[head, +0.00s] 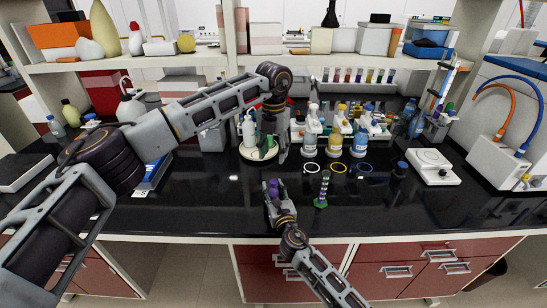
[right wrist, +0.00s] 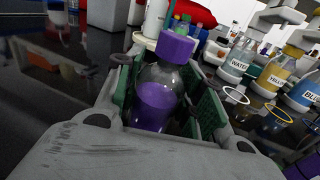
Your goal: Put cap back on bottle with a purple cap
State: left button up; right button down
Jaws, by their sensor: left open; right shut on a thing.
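The small clear bottle (right wrist: 155,98) holds purple liquid and stands between the green finger pads of my right gripper (right wrist: 158,115), which is shut on it. The purple cap (right wrist: 176,48) sits on top of the bottle's neck; whether it is fully screwed down I cannot tell. In the head view, the purple cap (head: 273,184) shows at the tip of my right gripper (head: 274,202), over the front of the black counter. My left gripper (head: 282,152) is open and empty, pointing down behind the bottle, apart from it.
A round tray (head: 245,154) with wash bottles stands behind my left gripper. Dispenser bottles (head: 335,144) with white, yellow and blue rings (head: 338,168) before them stand to the right. A green-based graduated cylinder (head: 323,188) is close right of my right gripper. A balance (head: 433,166) is farther right.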

jog(key=c, duration=0.8)
grip_release()
jog(key=shift+v, duration=6)
jog(key=shift+f, duration=0.1)
